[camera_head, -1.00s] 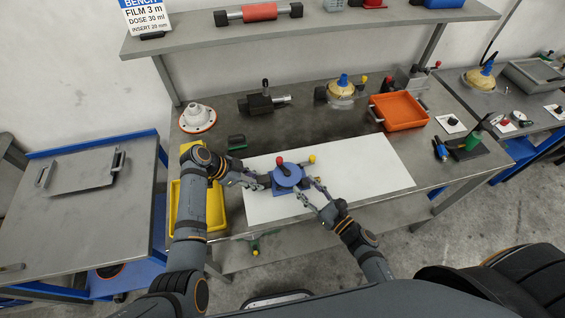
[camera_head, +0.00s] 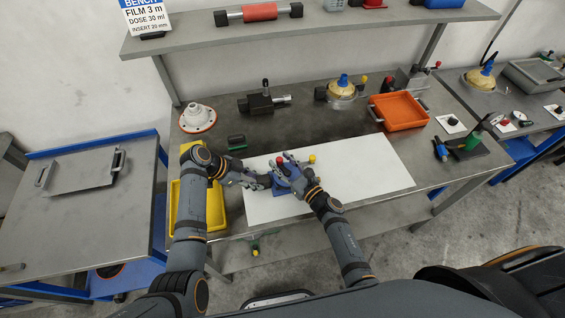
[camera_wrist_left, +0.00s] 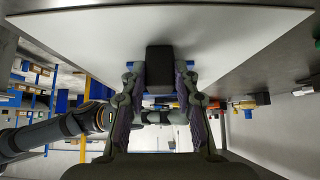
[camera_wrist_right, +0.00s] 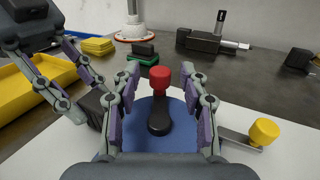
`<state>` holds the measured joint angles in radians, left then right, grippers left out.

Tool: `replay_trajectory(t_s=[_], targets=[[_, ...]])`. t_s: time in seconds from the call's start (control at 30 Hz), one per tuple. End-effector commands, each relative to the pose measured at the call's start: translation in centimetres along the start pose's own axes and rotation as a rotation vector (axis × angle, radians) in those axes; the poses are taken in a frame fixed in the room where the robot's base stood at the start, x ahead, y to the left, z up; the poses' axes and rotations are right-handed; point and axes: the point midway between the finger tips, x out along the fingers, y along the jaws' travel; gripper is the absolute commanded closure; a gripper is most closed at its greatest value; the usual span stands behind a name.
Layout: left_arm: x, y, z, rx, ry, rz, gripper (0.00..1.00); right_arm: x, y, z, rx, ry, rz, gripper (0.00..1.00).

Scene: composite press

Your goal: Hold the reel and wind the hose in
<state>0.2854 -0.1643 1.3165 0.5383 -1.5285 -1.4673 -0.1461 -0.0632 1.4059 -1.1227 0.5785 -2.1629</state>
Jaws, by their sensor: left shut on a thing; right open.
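The reel (camera_head: 281,189) is blue and stands on the white sheet (camera_head: 365,175). In the right wrist view its blue disc (camera_wrist_right: 140,116) carries a dark crank arm with a red knob (camera_wrist_right: 160,77). My left gripper (camera_head: 262,181) is shut on a dark block (camera_wrist_left: 160,60) at the reel's left side. My right gripper (camera_wrist_right: 160,72) is open over the reel, with its fingers on either side of the red knob. A yellow knob (camera_wrist_right: 264,131) on a flat metal bar sits right of the reel. I cannot make out the hose.
A yellow tray (camera_head: 184,215) is left of the sheet and an orange tray (camera_head: 399,111) is at the back right. A white flanged part (camera_head: 198,118) and a dark vise-like device (camera_head: 262,101) stand behind. The sheet's right half is clear.

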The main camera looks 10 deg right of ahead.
Motion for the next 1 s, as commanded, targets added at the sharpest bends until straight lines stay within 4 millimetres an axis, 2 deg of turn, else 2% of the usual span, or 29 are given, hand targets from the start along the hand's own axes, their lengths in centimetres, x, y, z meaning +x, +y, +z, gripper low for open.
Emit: replay_trajectory(t_s=[0.1,0.43,0.57,0.8,1.0], targets=[[-0.01,0.0,-0.02,0.0,0.0,0.0,1.0,-0.02,0.0,0.0,0.0,0.0,0.0,0.56],[0.0,0.01,-0.01,0.001,0.0,0.0,1.0,-0.05,-0.01,0.0,0.0,0.0,-0.001,1.0],[0.0,0.01,-0.02,0.001,0.0,0.0,1.0,-0.05,0.0,0.0,0.001,-0.001,-0.005,1.0],[0.01,0.02,0.0,0.0,0.0,0.001,1.0,-0.06,-0.31,0.02,0.002,-0.001,-0.132,1.0],[0.0,0.01,0.0,0.001,0.0,0.0,1.0,-0.07,-0.42,0.01,0.0,0.0,-0.138,1.0]])
